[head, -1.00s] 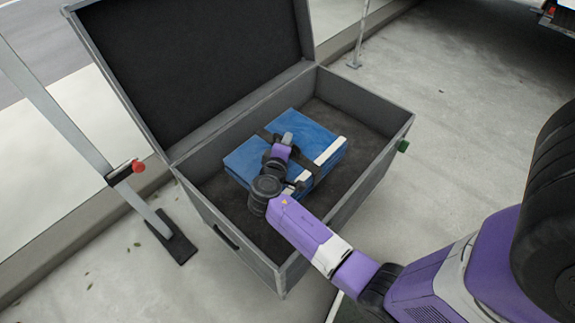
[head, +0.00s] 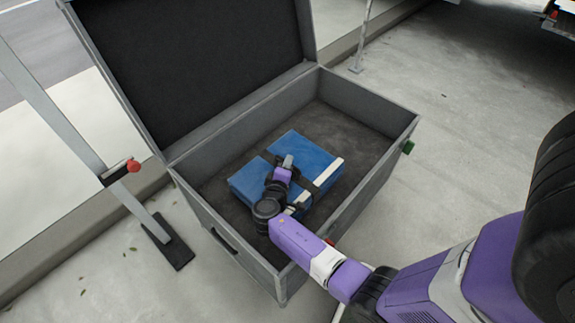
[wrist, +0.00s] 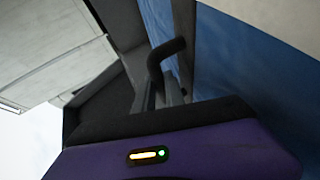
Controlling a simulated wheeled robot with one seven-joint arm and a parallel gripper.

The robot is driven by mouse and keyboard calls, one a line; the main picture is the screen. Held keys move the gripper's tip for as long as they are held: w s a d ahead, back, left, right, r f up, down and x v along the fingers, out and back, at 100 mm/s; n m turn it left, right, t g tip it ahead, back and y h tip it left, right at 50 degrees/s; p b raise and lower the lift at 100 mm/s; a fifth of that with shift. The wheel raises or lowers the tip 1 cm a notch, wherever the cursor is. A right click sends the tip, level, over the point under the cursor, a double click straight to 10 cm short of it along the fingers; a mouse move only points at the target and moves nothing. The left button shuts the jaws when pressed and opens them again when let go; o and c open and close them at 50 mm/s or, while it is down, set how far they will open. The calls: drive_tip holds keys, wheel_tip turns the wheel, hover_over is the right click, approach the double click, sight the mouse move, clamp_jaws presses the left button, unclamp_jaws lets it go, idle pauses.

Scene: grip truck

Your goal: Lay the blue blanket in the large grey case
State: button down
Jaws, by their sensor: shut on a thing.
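The blue blanket (head: 309,153) is a folded, flat bundle with dark straps and a white edge strip. It is inside the walls of the large grey case (head: 233,116), which stands open with its lid tilted back. My gripper (head: 281,178) is over the blanket and shut on it, at a dark strap. In the wrist view the blanket (wrist: 260,75) fills the right side, close to my gripper (wrist: 172,92). The fingertips are mostly hidden in the head view. I cannot tell whether the blanket's underside touches the case floor.
The case floor (head: 350,125) is bare behind and right of the blanket. A metal post with a red knob (head: 133,166) and dark foot stands left of the case. Concrete ground (head: 470,110) is clear to the right. A vehicle corner (head: 560,15) shows at the top right.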

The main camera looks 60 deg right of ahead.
drive_tip(key=shift+r, duration=0.15)
drive_tip(key=c, duration=1.4)
unclamp_jaws()
drive_tip(key=shift+f, duration=0.2)
drive_tip(key=shift+r, duration=0.2)
drive_tip(key=p+v, duration=0.2)
drive_tip(key=v, duration=1)
drive_tip(key=shift+f, duration=0.15)
